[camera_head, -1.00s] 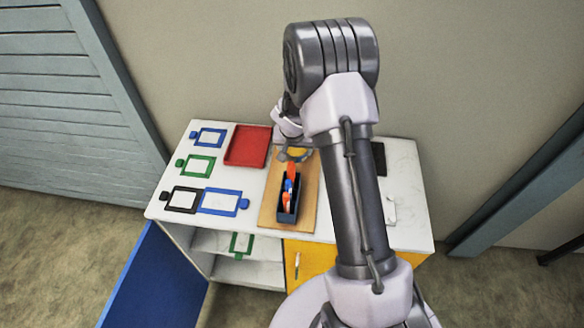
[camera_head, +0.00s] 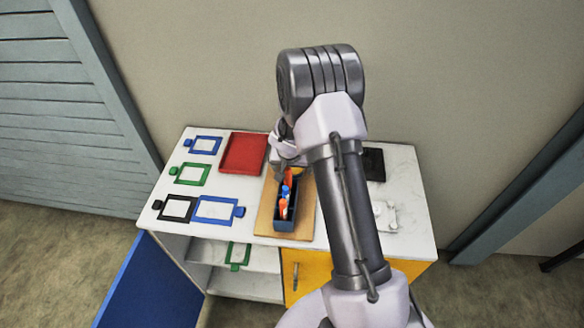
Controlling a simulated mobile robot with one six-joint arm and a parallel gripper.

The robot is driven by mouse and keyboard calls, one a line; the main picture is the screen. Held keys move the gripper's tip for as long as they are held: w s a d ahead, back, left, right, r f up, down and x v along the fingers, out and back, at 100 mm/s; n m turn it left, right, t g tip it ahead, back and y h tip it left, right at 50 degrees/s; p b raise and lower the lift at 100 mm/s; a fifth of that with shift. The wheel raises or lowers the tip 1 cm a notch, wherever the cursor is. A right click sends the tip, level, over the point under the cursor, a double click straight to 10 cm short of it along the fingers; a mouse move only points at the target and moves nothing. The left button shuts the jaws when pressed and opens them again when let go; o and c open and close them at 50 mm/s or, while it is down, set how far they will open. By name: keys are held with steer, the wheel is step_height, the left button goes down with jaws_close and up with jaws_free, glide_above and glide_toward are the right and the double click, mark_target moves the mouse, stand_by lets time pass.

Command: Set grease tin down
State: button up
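My gripper (camera_head: 285,162) is over the far end of the wooden board (camera_head: 265,215), beside the dark blue bin (camera_head: 285,222) with orange and blue items in it. My own arm covers most of the gripper, and its fingers are too small and hidden to read. I cannot make out the grease tin; the area under and behind my wrist is hidden.
A red tray (camera_head: 243,153) lies left of my gripper. Blue, green and black frames lie at the left of the white worktop (camera_head: 330,243). A black pad (camera_head: 373,164) and a pale fixture (camera_head: 385,215) are right of my arm. A blue door (camera_head: 150,285) stands open below.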

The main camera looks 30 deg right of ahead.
steer(key=s+a+r+p, duration=0.1)
steer(key=s+a+r, duration=0.25)
steer(key=r, duration=0.55)
steer(key=s+a+r+t+p, duration=0.1)
steer(key=s+a+r, duration=0.1)
steer(key=s+r, duration=0.5)
steer(key=s+a+r+p, duration=0.1)
steer(key=s+a+r, duration=0.15)
steer(key=r, duration=0.85)
steer(key=s+a+r+y, duration=0.1)
steer(key=s+a+r, duration=0.1)
steer(key=s+a, duration=0.2)
steer(key=s+a+r+n+y, duration=0.1)
steer(key=s+a+r+y, duration=0.1)
steer(key=s, duration=0.5)
steer(key=s+a+r+n+t+y, duration=0.1)
steer(key=s+a+r, duration=0.2)
steer(key=s+a, duration=0.3)
steer(key=shift+s+r, duration=0.25)
steer(key=shift+r, duration=0.15)
